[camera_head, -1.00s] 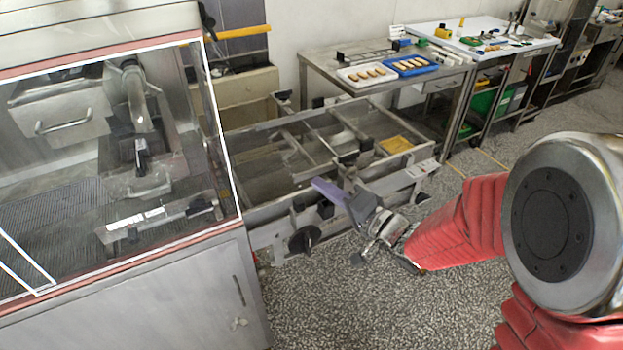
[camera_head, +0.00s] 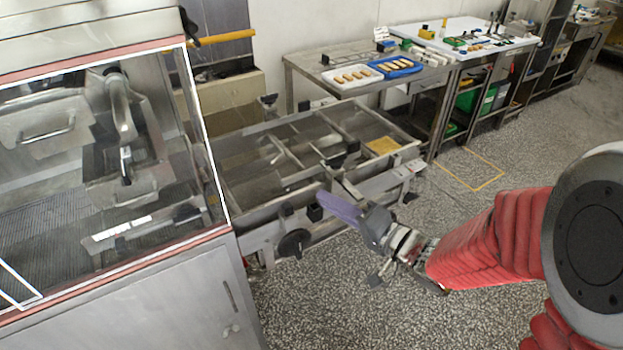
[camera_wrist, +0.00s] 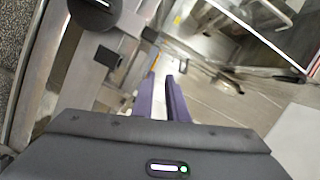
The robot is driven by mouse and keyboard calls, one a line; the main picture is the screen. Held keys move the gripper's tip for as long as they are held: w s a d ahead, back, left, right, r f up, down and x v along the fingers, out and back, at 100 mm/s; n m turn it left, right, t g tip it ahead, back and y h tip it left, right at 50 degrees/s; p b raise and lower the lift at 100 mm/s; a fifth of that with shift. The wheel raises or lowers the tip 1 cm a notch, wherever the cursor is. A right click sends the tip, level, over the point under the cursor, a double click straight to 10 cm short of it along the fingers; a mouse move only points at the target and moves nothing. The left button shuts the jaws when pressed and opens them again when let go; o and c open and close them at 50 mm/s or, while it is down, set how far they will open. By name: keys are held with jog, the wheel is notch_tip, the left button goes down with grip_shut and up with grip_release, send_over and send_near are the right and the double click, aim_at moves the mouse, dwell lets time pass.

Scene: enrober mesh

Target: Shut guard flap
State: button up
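The guard flap appears to be the large clear panel with white edges (camera_head: 209,140) on the front of the steel machine at the left. The machine's interior shows through it, and I cannot tell whether it is fully shut. My gripper (camera_head: 322,198), with purple fingers, is in front of the open steel frame, to the right of the panel and apart from it. In the wrist view the two fingers (camera_wrist: 162,78) have a narrow gap with nothing between them. The machine's glazed side shows blurred at the upper right of that view.
The low steel frame (camera_head: 255,216) with dividers and black knobs (camera_head: 293,243) stands right of the machine, just behind my gripper. Steel tables with a white tray (camera_head: 352,87) and a blue tray (camera_head: 395,72) stand behind. The speckled floor in front is clear.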

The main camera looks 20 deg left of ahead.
jog(key=shift+o, duration=1.4)
jog(key=s+r+n+g, duration=0.2)
jog(key=s+g, duration=0.2)
jog(key=s, duration=0.4)
jog(key=shift+r+n+g+h, duration=0.3)
jog(key=shift+r, duration=0.05)
jog(key=s+d+n+g+h, duration=0.1)
jog(key=s+d+g+h, duration=0.1)
jog(key=s+d+h, duration=0.35)
jog(key=s+d+r+m+t+h, duration=0.1)
jog(key=d+h, duration=0.3)
jog(key=d, duration=0.7)
jog(key=s+d+r+m+t+h, duration=0.1)
jog(key=s+d+t+h, duration=0.2)
jog(key=d, duration=0.8)
jog(key=shift+d+r+h, duration=0.25)
jog(key=shift+r+h, duration=0.05)
jog(key=shift+h, duration=0.75)
